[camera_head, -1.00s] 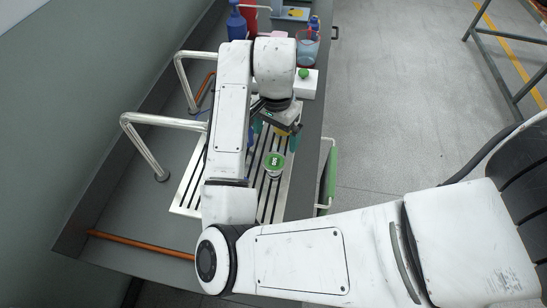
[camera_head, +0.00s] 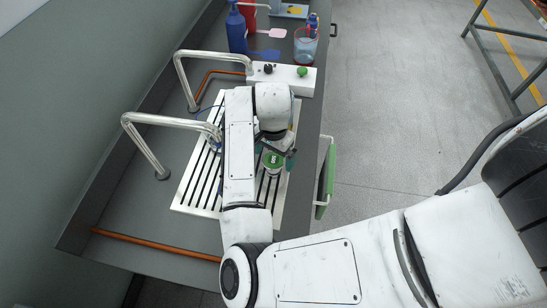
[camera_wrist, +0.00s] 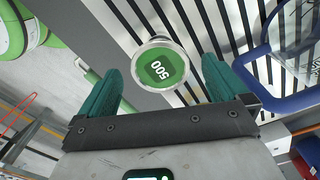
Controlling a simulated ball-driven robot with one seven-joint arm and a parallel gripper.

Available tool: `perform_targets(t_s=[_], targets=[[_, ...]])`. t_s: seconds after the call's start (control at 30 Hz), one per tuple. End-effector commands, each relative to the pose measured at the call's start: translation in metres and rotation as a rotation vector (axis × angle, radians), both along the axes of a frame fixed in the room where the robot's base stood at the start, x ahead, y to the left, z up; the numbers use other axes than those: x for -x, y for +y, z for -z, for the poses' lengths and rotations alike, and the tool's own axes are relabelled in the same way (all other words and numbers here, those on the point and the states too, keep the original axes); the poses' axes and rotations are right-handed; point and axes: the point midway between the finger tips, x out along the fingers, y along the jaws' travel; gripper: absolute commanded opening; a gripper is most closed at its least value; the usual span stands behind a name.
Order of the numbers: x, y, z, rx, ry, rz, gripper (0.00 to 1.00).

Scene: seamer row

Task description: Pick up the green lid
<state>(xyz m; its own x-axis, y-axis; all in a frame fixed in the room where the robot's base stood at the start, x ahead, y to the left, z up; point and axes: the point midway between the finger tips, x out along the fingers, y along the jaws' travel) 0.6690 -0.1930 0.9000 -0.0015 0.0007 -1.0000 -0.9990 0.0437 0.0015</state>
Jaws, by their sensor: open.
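The green lid (camera_head: 272,160) is round, with a white number on it, and sits on the slatted metal rack (camera_head: 193,203). In the wrist view the green lid (camera_wrist: 160,68) shows a silver rim and the number 500, upside down. My gripper (camera_head: 277,152) is just above the lid and partly covers it in the head view. In the wrist view my gripper (camera_wrist: 163,75) has its teal fingers spread, one to each side of the lid's lower part, with nothing between them clearly held. Whether the fingers touch the lid cannot be told.
A white box (camera_head: 285,80) with a green button and a black knob stands behind the rack. Bent metal rails (camera_head: 145,150) stand on the left. A blue bottle (camera_head: 236,30) and a clear jug (camera_head: 305,47) are at the back.

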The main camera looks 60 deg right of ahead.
Motion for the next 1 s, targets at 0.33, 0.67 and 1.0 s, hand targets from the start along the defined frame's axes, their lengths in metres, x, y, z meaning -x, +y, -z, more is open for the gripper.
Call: perform_targets(t_s=[0.33,0.67,1.0], targets=[[0.0,-0.0001,0.0013,0.0,0.0,0.0,1.0],[0.0,-0.0001,0.0049,0.0,0.0,0.0,1.0],[-0.0001,-0.0001,0.0047,0.0,0.0,0.0,0.88]])
